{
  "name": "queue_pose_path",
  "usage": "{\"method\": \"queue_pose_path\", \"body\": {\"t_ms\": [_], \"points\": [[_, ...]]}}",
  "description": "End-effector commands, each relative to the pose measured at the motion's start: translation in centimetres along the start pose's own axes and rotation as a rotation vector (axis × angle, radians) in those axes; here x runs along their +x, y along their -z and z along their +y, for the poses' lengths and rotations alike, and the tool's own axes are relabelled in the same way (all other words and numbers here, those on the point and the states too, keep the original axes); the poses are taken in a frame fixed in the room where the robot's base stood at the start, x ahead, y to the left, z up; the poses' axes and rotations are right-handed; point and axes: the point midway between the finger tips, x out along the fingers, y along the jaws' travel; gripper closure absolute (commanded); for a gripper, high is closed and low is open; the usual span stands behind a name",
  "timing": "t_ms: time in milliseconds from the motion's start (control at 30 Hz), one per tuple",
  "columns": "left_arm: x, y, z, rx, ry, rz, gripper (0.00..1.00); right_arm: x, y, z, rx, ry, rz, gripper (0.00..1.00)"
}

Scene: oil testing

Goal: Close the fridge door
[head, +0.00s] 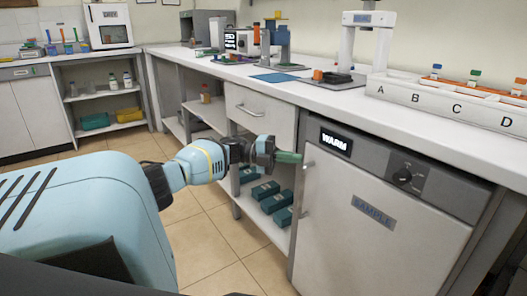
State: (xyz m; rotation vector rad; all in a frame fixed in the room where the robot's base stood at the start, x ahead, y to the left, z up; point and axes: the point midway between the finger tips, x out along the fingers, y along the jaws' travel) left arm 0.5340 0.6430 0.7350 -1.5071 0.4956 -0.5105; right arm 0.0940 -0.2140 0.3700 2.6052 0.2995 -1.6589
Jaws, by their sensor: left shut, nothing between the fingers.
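The fridge stands under the counter at the right, with a dark top panel that carries a lit "WARM" display (335,142) and a knob (402,177). Its pale door (385,255) bears a "SAMPLE" label and a slim vertical handle (306,190) near its left edge. The door looks flush or almost flush with the front; I cannot tell whether a small gap remains. My left gripper (290,157) is shut and empty, its green fingers at the door's upper left edge; contact cannot be made out. My right gripper is out of view.
A drawer (262,113) and an open shelf with several teal boxes (265,190) lie left of the fridge. The counter (345,108) above holds lab devices and a rack marked A to D (425,98). The tiled floor (215,240) before the shelves is clear.

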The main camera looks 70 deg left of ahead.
Motion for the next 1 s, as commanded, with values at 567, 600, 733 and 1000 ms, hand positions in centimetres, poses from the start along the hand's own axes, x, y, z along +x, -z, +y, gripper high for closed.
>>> {"method": "queue_pose_path", "body": {"t_ms": [567,600,733,1000], "points": [[-6.7,-3.3,0.7,-0.005,-0.005,0.003,1.00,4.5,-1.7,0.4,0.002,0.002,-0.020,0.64],[-6.8,-3.3,0.7,-0.005,-0.006,0.002,1.00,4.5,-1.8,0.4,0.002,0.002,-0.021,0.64],[-7.1,-3.4,0.6,-0.005,-0.005,0.004,1.00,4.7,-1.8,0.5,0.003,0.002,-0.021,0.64],[-7.2,-3.4,0.5,-0.005,-0.005,0.004,1.00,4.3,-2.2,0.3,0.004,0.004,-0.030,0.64]]}}
